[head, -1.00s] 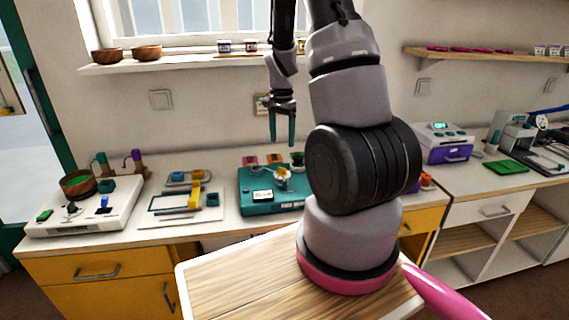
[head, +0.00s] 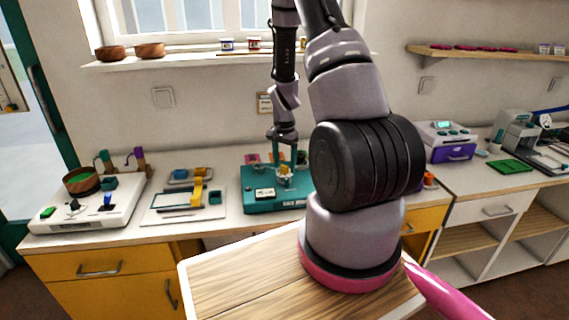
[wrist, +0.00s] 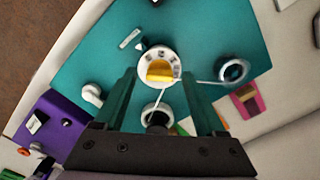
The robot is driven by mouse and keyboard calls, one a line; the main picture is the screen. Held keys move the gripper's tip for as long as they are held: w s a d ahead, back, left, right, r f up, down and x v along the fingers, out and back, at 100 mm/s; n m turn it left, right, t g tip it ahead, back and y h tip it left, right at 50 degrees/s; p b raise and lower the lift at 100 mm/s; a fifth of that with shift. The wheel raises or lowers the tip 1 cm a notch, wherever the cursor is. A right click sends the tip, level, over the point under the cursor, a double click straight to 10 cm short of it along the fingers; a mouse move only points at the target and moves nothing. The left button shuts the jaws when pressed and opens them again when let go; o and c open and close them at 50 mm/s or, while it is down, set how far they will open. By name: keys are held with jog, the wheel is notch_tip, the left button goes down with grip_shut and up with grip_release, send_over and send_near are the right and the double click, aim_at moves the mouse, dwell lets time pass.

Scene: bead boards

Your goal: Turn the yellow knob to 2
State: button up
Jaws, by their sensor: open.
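The yellow knob (wrist: 160,70) sits in a pale round dial on top of the teal box (wrist: 205,40). In the head view the yellow knob (head: 285,171) shows small on the teal box (head: 262,204). My gripper (wrist: 160,85) is open, with one teal finger on each side of the knob's line in the wrist view. In the head view my gripper (head: 287,158) points down over the knob. I cannot tell whether the fingers touch it. Marks around the dial are too small to read.
A white board with a bowl (head: 82,181) stands at the left. A white tray with yellow parts (head: 197,190) is left of the teal box. In the wrist view a silver ring (wrist: 233,71) and a white knob (wrist: 93,94) flank the dial.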

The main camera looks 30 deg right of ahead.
grip_shut()
jog(key=shift+n, duration=0.3)
jog(key=n, duration=0.4)
jog(key=shift+n, duration=2)
grip_release()
